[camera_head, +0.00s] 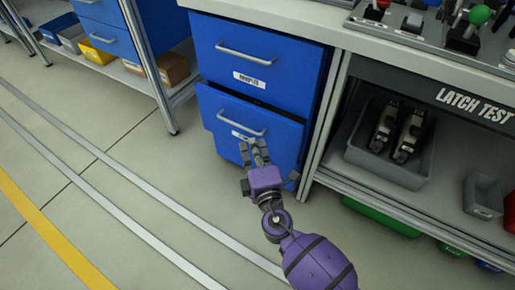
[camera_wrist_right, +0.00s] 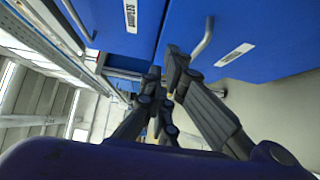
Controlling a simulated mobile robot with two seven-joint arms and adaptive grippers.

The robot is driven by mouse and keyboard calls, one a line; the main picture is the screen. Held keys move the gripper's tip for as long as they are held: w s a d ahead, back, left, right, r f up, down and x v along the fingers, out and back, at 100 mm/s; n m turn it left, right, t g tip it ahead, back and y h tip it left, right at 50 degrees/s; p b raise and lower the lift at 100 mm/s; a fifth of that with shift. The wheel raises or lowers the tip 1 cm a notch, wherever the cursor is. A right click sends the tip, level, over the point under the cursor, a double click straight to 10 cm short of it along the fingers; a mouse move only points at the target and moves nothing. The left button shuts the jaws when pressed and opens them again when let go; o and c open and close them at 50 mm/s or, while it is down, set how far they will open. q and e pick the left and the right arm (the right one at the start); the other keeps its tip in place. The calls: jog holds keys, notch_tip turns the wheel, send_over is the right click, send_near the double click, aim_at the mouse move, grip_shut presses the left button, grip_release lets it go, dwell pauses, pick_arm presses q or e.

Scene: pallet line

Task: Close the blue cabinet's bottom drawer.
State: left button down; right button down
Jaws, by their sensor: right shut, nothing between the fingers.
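The blue cabinet stands under the workbench, with a top drawer (camera_head: 255,62) and a bottom drawer (camera_head: 226,107), each with a silver bar handle and a white label. The bottom drawer stands out from the cabinet, with a dark gap above its front. My right gripper (camera_head: 256,148) is shut and empty in front of the lower part of the bottom drawer's front, just below its handle (camera_head: 241,124). I cannot tell whether it touches. In the right wrist view, the fingers (camera_wrist_right: 165,80) are close to the blue drawer fronts. My left gripper is not in view.
A shelf to the right holds a grey bin (camera_head: 380,165) with dark tools, under the "LATCH TEST" sign (camera_head: 474,105). A metal leg (camera_head: 149,68) stands left of the cabinet. The floor (camera_head: 110,135) in front and left is clear.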

aim_at(264, 113)
jog(key=w+d, duration=0.1)
jog(key=w, duration=0.8)
jog(key=shift+d+b, duration=0.2)
jog(key=shift+b, duration=0.15)
jog(key=shift+w, duration=0.1)
jog(key=w+d+b, duration=0.1)
jog(key=w, duration=0.1)
jog(key=w+d, duration=0.1)
jog(key=shift+w+d+f+b, duration=0.2)
jog(key=shift+w+d+b, duration=0.2)
jog(key=shift+w+d+r, duration=0.1)
jog(key=shift+w, duration=0.05)
jog(key=shift+r, duration=0.25)
